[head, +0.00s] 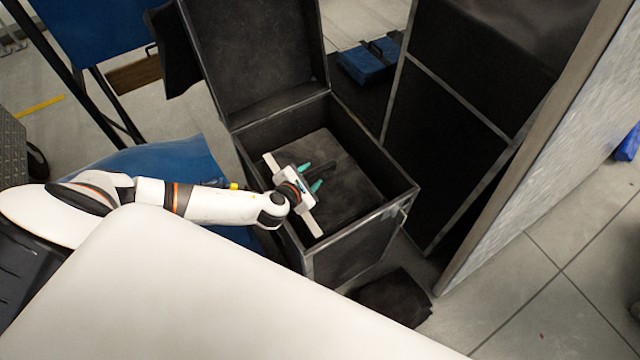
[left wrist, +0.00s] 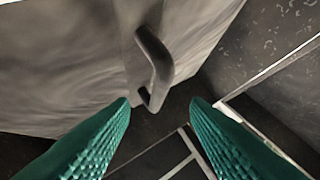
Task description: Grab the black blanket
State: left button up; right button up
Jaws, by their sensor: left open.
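A dark, flat, folded-looking piece that may be the black blanket (head: 348,198) lies inside an open black case (head: 398,182). In the left wrist view its grey-black surface (left wrist: 70,60) fills the upper left. A black loop handle (left wrist: 158,62) stands out from it. My left gripper (head: 311,177) is over the case opening, with its teal fingers apart and nothing between them. In the left wrist view the fingertips (left wrist: 160,104) sit just below the handle, one to each side. Whether they touch anything is unclear. My right gripper is out of view.
The case's raised lid (head: 255,55) stands behind the opening. A tall dark panel case (head: 460,110) stands to the right. Another dark folded cloth-like thing (head: 393,298) lies on the floor in front. A blue bag (head: 370,62) lies behind. Tiled floor (head: 560,270) is clear at right.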

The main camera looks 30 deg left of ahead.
aim_at(320, 169)
pick_arm(q)
jog(key=b+x, duration=0.1)
jog(key=x, duration=0.5)
jog(key=shift+w+d+f, duration=0.1)
jog(key=shift+w+d, duration=0.05)
jog(key=shift+w, duration=0.05)
grip_shut()
jog(key=shift+s, duration=0.1)
dwell(1.1)
